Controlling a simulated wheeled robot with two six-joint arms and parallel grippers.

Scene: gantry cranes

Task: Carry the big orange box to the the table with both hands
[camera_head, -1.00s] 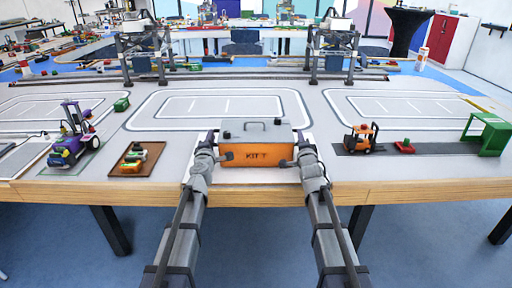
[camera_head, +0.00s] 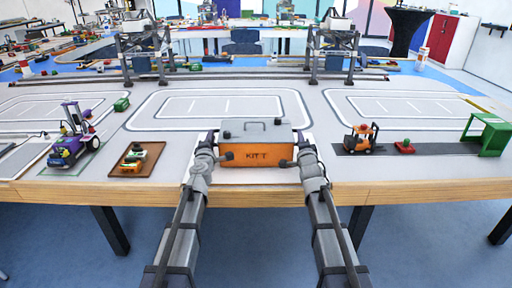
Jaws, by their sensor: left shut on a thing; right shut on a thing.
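The big orange box (camera_head: 255,155) has an orange front marked "KIT", a grey lid and a dark handle on top. It is upright over the front edge of the large table (camera_head: 350,190), in the middle. Whether its underside touches the tabletop is hidden. My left gripper (camera_head: 226,156) is shut on the box's left side. My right gripper (camera_head: 284,163) is shut on its right side. A white sheet shows around the box on the table.
Left of the box stand a purple forklift (camera_head: 72,140) and a brown tray (camera_head: 136,160) with small parts. To the right are an orange forklift (camera_head: 361,139), a red block (camera_head: 404,146) and a green frame (camera_head: 487,134). Gantry cranes (camera_head: 145,50) stand behind. The marked area behind the box is clear.

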